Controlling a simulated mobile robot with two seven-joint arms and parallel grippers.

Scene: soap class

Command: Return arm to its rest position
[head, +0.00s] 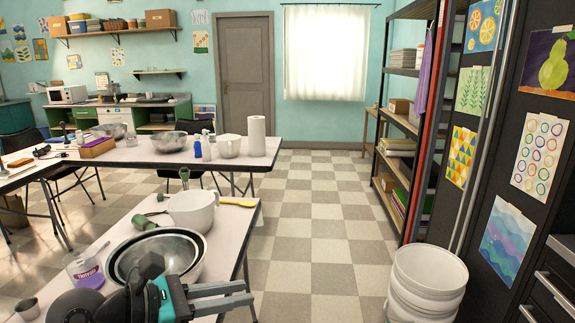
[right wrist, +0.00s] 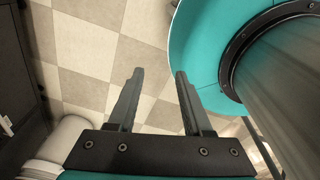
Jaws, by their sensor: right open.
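My left gripper (head: 248,294) is low in the head view, over the right side of the near table (head: 228,240). Its two fingers point right and lie close together in the picture; how far apart they are is unclear, and nothing shows held in them. My right gripper is not in the head view. In the right wrist view my right gripper (right wrist: 160,72) is open and empty, its fingers apart above the checkered floor (right wrist: 88,48), beside my own teal base.
Nested metal bowls (head: 158,254), a white pot (head: 193,210) and a jar of purple soap (head: 84,270) stand on the near table. White buckets (head: 428,275) stand on the floor at right, by a dark cabinet. The tiled aisle (head: 315,220) is clear.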

